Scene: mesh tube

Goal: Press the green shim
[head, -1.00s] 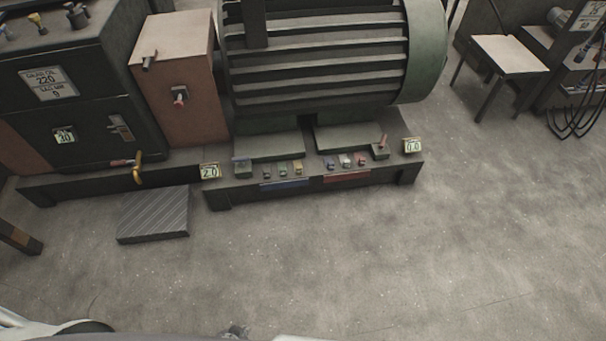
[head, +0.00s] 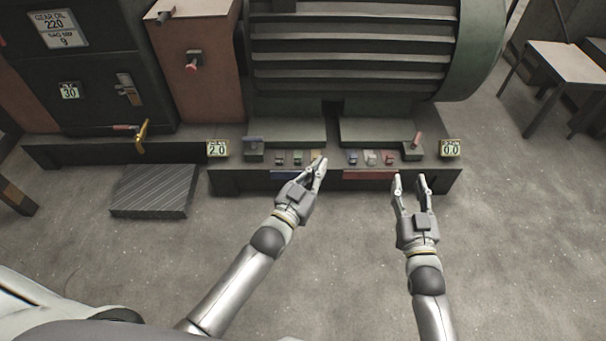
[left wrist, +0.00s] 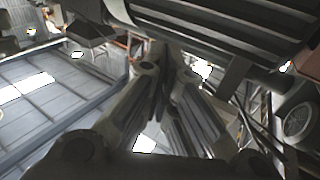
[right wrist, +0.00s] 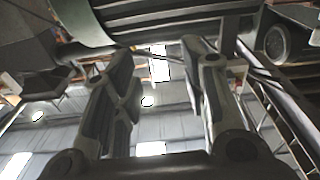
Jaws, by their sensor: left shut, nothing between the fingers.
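A row of small coloured shims stands on the ledge below the motor in the head view. The green shim (head: 297,158) looks like the middle one of the left group, with a dark greenish one (head: 280,161) to its left and a yellowish one (head: 316,154) to its right. My left gripper (head: 321,161) is shut and empty, its tips in front of the yellowish shim and just right of the green one; contact cannot be told. My right gripper (head: 411,179) is open and empty, in front of the ledge's right part. The wrist views show no shims.
The right group holds a blue shim (head: 353,157), a pale one (head: 371,158) and a reddish one (head: 389,157). A small red lever (head: 416,140) and a 0.0 display (head: 450,148) are farther right. A 2.0 display (head: 217,148) is left. The ribbed motor (head: 350,55) rises behind.

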